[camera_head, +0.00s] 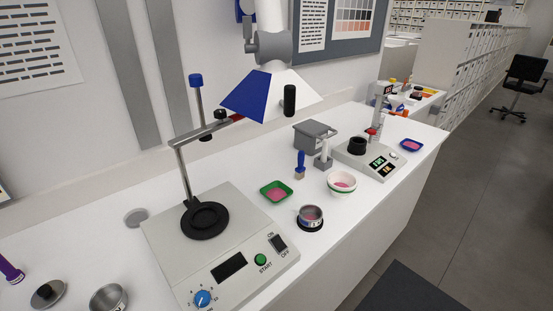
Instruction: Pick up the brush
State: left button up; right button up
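A small upright item with a blue handle and a pale tan lower end, which looks like the brush (300,160), stands on the white bench (245,165) near its middle. It is right of the green tray (276,183) with pink powder and left of a grey-and-white stand (324,153). Whether something holds it upright is too small to tell. Nothing of mine touches it. Neither of my grippers is in view.
A large device with knob and buttons (160,260) fills the near bench. A blue-and-white hood (245,95) hangs above. A metal jar (310,212), a bowl (341,188) and a scale (355,162) stand right of the brush. Grey floor (450,185) is free at right.

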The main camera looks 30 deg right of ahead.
aim_at(300, 171)
jog(key=z, duration=1.05)
